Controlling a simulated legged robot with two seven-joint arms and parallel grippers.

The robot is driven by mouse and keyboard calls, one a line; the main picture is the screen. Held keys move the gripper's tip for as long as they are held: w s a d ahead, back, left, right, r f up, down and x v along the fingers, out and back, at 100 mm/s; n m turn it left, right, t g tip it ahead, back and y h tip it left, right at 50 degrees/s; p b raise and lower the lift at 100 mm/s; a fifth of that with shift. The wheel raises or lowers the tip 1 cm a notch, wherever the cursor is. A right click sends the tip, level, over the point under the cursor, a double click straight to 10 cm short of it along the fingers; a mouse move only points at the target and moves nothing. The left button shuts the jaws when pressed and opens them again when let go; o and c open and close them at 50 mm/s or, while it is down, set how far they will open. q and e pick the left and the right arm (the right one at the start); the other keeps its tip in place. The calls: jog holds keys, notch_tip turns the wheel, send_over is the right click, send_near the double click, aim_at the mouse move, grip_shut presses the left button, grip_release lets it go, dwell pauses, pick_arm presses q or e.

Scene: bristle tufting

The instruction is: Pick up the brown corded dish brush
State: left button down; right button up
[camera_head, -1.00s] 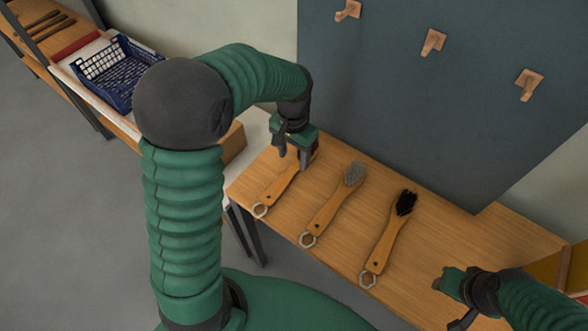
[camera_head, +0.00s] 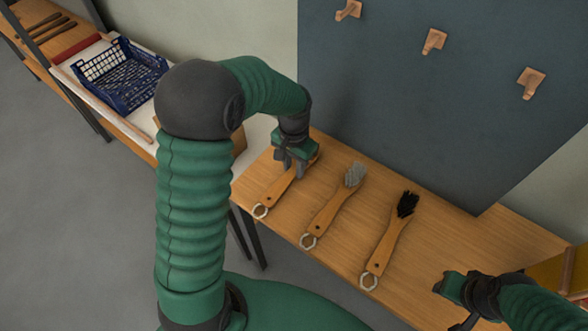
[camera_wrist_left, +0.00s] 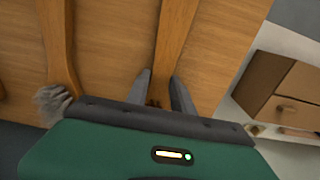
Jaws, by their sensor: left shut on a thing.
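Three wooden brushes lie side by side on the table. The leftmost brush (camera_head: 277,192) has a ring at its near end, and its head is mostly hidden by my left gripper. My left gripper (camera_head: 298,166) is shut on this brush near its head, at table level. In the left wrist view, its fingers (camera_wrist_left: 162,95) stand on either side of the wooden handle (camera_wrist_left: 177,40), with a bit of brown bristle between them. My right gripper (camera_head: 450,300) is low at the right, apart from the brushes; its jaw opening is unclear.
The grey-bristled brush (camera_head: 325,213) lies just right of the held one, and the black-bristled brush (camera_head: 388,246) lies further right. A dark panel (camera_head: 420,110) with wooden pegs (camera_head: 434,41) stands behind the table. A blue crate (camera_head: 120,78) sits on the left shelf.

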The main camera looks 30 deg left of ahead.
aim_at(292, 171)
pick_arm(q)
jog(key=shift+a, duration=0.1)
pick_arm(e)
jog(key=shift+a, duration=0.1)
pick_arm(q)
jog(key=shift+r, duration=0.55)
pick_arm(e)
jog(key=shift+r, duration=0.15)
pick_arm(q)
jog(key=r, duration=0.2)
jog(key=shift+s+r+p, duration=0.35)
jog(key=shift+p, duration=0.05)
pick_arm(e)
jog(key=shift+r, duration=0.2)
pick_arm(q)
jog(key=s, duration=0.4)
jog(key=s+d+r, duration=0.1)
jog(key=s, duration=0.4)
jog(key=s+d, duration=0.1)
jog(key=s, duration=0.4)
jog(key=shift+s+r+p, duration=0.15)
jog(key=shift+r+p, duration=0.05)
jog(key=shift+p, duration=0.1)
pick_arm(e)
jog(key=shift+s+r, duration=0.1)
jog(key=shift+r, duration=0.25)
pick_arm(q)
jog(key=shift+s, duration=0.45)
jog(key=shift+f, duration=0.1)
